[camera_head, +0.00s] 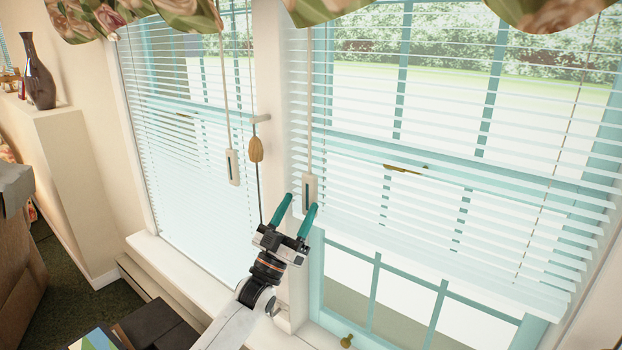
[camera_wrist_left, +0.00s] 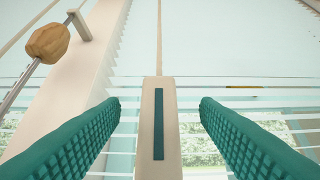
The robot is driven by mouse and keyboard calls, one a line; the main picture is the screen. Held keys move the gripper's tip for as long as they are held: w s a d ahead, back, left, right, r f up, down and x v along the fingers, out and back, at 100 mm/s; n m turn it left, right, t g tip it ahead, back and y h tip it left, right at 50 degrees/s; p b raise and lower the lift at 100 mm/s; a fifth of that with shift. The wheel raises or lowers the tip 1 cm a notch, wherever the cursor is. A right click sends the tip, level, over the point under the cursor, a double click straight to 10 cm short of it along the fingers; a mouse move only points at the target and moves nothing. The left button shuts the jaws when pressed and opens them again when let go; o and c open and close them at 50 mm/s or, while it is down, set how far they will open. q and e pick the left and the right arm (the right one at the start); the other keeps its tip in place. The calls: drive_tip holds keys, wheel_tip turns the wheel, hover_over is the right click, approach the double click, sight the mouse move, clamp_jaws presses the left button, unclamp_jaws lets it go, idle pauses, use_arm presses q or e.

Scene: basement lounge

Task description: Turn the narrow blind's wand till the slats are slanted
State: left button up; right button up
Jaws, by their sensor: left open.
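Two white slatted blinds hang side by side: a left blind (camera_head: 180,150), which looks narrower in the head view, and a right blind (camera_head: 450,190). The right blind's slats look near flat, with gaps between them. A wand with a pale handle (camera_head: 309,188) hangs at the right blind's left end. Another wand handle (camera_head: 232,167) hangs at the left blind's right end. My left gripper (camera_head: 301,200) is open at the right blind's wand. In the left wrist view, the pale handle with a dark teal stripe (camera_wrist_left: 158,125) stands between the teal fingers, with gaps on both sides.
A wooden cord knob (camera_head: 256,149) hangs by a bracket on the post between the windows, left of my gripper; it also shows in the left wrist view (camera_wrist_left: 47,43). A dark vase (camera_head: 37,75) stands on a ledge at left. Floral valances (camera_head: 140,14) hang above.

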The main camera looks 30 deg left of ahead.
sight(307, 190)
use_arm(q)
drive_tip(key=shift+y, duration=0.3)
drive_tip(key=p+x, duration=0.1)
drive_tip(key=x, duration=0.5)
drive_tip(key=shift+p, duration=0.35)
drive_tip(key=shift+w, duration=0.15)
drive_tip(key=shift+c, duration=0.2)
drive_tip(key=c, duration=0.9)
drive_tip(key=shift+c, duration=0.2)
